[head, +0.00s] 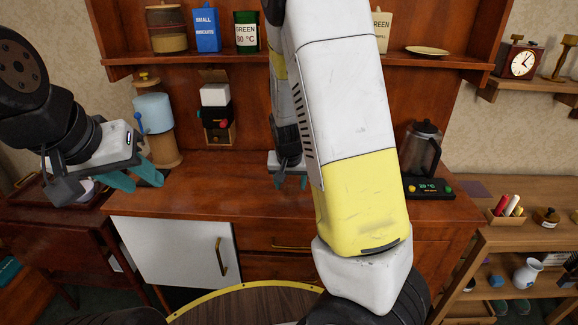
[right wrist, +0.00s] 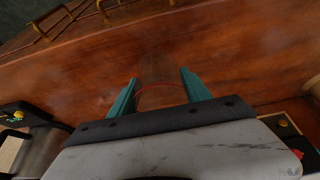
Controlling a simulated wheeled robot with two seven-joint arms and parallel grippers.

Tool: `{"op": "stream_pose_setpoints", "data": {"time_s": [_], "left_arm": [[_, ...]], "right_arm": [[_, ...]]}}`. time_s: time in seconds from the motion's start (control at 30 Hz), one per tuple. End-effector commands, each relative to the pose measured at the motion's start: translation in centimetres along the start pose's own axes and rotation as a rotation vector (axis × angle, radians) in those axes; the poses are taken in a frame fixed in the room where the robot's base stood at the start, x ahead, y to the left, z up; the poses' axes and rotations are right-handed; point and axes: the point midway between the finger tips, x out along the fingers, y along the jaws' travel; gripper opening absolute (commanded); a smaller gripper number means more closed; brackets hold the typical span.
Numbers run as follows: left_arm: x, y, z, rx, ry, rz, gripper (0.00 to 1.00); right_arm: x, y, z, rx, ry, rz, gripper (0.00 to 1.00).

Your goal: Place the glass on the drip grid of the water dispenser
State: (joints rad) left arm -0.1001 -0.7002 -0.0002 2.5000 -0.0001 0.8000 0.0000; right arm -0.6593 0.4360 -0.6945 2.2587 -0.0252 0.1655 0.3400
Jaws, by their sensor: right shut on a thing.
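My right gripper (head: 290,182) is low over the wooden counter, partly hidden behind my right arm in the head view. In the right wrist view its teal fingers (right wrist: 160,92) stand apart on either side of a clear glass (right wrist: 160,70), faint but for a thin red ring, and grip it. The glass cannot be made out in the head view. What looks like the water dispenser (head: 153,113), with a pale blue tank on a wooden body, stands at the counter's left; its drip grid cannot be made out. My left gripper (head: 134,180) is open and empty, in front of the dispenser.
A black and white device (head: 216,103) stands right of the dispenser. A shelf (head: 290,66) with tins hangs above.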

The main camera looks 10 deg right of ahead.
Motion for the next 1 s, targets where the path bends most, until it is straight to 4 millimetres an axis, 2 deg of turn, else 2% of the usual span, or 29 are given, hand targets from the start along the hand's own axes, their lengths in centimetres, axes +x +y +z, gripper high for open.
{"op": "stream_pose_setpoints", "data": {"time_s": [0.3,0.43,0.67,0.83,1.0], "left_arm": [[0.0,0.0,0.0,0.0,0.0,0.0,0.36],[0.0,0.0,0.0,0.0,0.0,0.0,0.36],[0.0,0.0,0.0,0.0,0.0,0.0,0.36],[0.0,0.0,0.0,0.0,0.0,0.0,0.36],[0.0,0.0,0.0,0.0,0.0,0.0,0.36]], "right_arm": [[3.3,2.0,-6.2,0.004,0.002,0.001,0.05],[4.2,2.5,-7.9,0.002,0.002,0.001,0.05],[4.9,3.0,-9.2,0.001,0.001,0.0,0.05],[7.4,2.9,-8.1,-0.001,-0.004,0.001,0.05],[8.2,2.9,-7.8,-0.002,0.001,-0.001,0.05]]}}
